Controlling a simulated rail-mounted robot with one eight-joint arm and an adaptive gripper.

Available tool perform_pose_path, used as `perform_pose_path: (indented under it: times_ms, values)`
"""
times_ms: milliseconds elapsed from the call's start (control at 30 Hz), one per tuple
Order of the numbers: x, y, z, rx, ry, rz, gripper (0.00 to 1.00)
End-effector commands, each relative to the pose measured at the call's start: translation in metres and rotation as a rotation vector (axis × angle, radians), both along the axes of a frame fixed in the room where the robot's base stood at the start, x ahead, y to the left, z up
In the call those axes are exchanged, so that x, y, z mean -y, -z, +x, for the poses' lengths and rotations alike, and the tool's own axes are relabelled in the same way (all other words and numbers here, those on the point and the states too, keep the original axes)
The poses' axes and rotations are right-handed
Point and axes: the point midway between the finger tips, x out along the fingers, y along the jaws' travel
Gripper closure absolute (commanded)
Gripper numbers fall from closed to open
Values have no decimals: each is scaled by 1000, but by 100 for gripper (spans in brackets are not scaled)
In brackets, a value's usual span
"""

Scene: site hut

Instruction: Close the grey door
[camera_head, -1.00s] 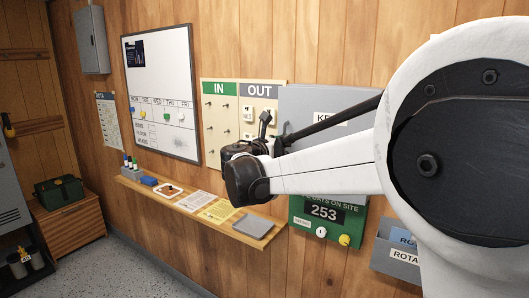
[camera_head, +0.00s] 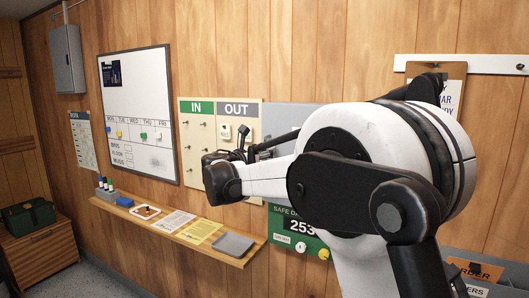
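A flat grey panel (camera_head: 283,117), the likely grey door, is on the wooden wall right of the IN/OUT board. My arm covers most of it, and I cannot tell how far open it is. A smaller grey wall box (camera_head: 67,62) at the upper left looks shut. My arm reaches across the middle from the right, its black wrist joint in front of the IN/OUT board. Dark parts of my gripper (camera_head: 243,146) show just behind that joint, close to the panel's left side in the picture. Its fingers are not clear, and I cannot tell whether it touches the panel.
A wooden shelf (camera_head: 185,234) below holds pens, papers and a grey tray (camera_head: 233,245). A whiteboard (camera_head: 138,112) and the IN/OUT board (camera_head: 199,140) hang to the left. A green counter sign (camera_head: 290,225) is below the panel. A clipboard (camera_head: 454,85) hangs at the right.

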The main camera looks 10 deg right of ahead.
Motion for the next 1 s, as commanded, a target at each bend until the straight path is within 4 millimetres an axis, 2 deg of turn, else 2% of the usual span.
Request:
perform_pose_path:
  times_ms: [233,367,800,1000]
  values:
    - [-1,0,-1,0,0,0,73]
    - [-9,0,-9,0,-2,0,73]
    - [-61,0,-71,0,-3,0,73]
    - [-75,0,-87,0,-1,0,73]
